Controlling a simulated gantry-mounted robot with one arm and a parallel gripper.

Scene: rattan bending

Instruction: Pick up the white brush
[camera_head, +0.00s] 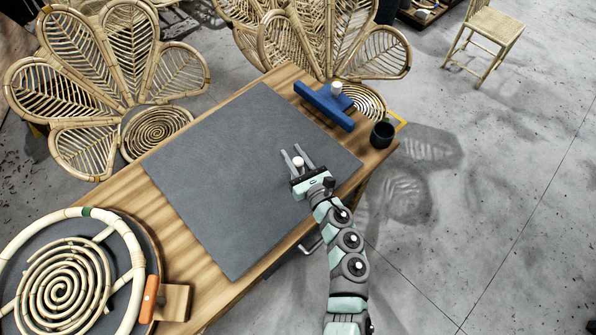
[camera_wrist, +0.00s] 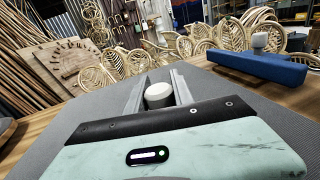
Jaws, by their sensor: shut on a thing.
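My gripper (camera_head: 297,152) is over the right part of the grey mat (camera_head: 235,190) on the wooden table. It is shut on the white brush (camera_head: 298,162), of which only a pale, round, knob-like end shows between the two grey fingers. In the wrist view the brush (camera_wrist: 158,95) is a short white cylinder between the fingers of my gripper (camera_wrist: 160,74). Any lower part is hidden. I cannot tell whether it touches the mat.
A blue T-shaped tool (camera_head: 325,106) with a white knob lies at the table's back right, beside a dark cup (camera_head: 382,134). A round tray (camera_head: 148,250) with a rattan ring and spiral is at front left. Rattan chairs (camera_head: 105,65) stand behind. Most of the mat is clear.

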